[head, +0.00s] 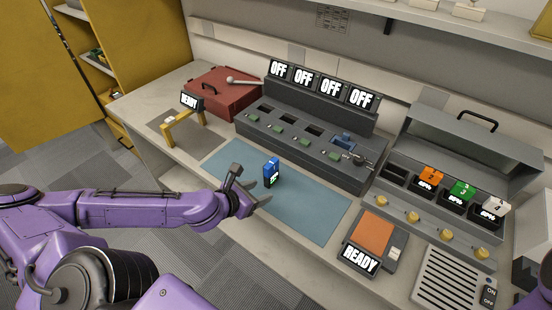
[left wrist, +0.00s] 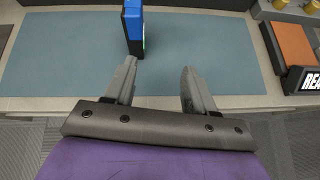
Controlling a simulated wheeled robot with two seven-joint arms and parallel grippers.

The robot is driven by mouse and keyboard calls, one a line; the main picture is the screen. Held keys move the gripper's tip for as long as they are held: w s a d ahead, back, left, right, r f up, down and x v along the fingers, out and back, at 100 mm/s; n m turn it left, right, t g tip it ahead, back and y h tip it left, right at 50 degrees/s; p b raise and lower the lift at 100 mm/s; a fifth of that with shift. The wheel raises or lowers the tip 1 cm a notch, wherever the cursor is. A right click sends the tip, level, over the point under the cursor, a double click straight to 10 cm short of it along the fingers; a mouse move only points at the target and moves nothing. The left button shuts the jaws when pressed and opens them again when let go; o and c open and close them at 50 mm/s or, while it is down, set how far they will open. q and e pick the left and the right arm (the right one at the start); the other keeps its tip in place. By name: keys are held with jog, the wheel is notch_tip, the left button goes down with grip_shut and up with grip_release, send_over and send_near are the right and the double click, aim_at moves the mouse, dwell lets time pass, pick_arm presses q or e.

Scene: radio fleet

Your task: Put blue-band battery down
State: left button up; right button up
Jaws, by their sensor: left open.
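The blue-band battery (head: 271,173) stands upright on the blue mat (head: 311,207), near its middle. It has a blue upper part and a dark lower part with a small lit display. My left gripper (head: 249,187) is open and empty just to the left of the battery in the head view. In the left wrist view the battery (left wrist: 133,28) stands beyond the fingertips of my left gripper (left wrist: 157,72), nearer the left finger and clear of both. My right gripper is not identifiable in these views.
Behind the mat is a grey console (head: 308,137) with several slots and OFF displays. A charger (head: 436,199) with orange, green and white batteries stands right. An orange-topped READY device (head: 373,233) sits right of the mat. A yellow frame (head: 184,128) and red toolbox (head: 224,93) stand left.

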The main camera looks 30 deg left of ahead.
aim_at(271, 168)
pick_arm(q)
jog(key=shift+n+t+y, duration=0.5)
jog(key=shift+n, duration=0.4)
jog(key=w+b, duration=0.1)
jog(key=w+a+b, duration=0.1)
jog(key=w, duration=0.1)
jog(key=w+a+b, duration=0.1)
jog(key=w, duration=0.1)
jog(key=shift+w+a+r, duration=0.1)
jog(key=shift+w+a, duration=0.1)
jog(key=shift+w+a+f, duration=0.1)
jog(key=shift+w+f, duration=0.15)
jog(key=shift+w, duration=0.45)
jog(key=x, duration=0.3)
jog(key=b+x, duration=0.1)
jog(key=shift+w+r, duration=0.15)
jog(key=shift+w, duration=0.3)
jog(key=shift+s, duration=0.15)
jog(key=shift+c, duration=0.3)
grip_shut()
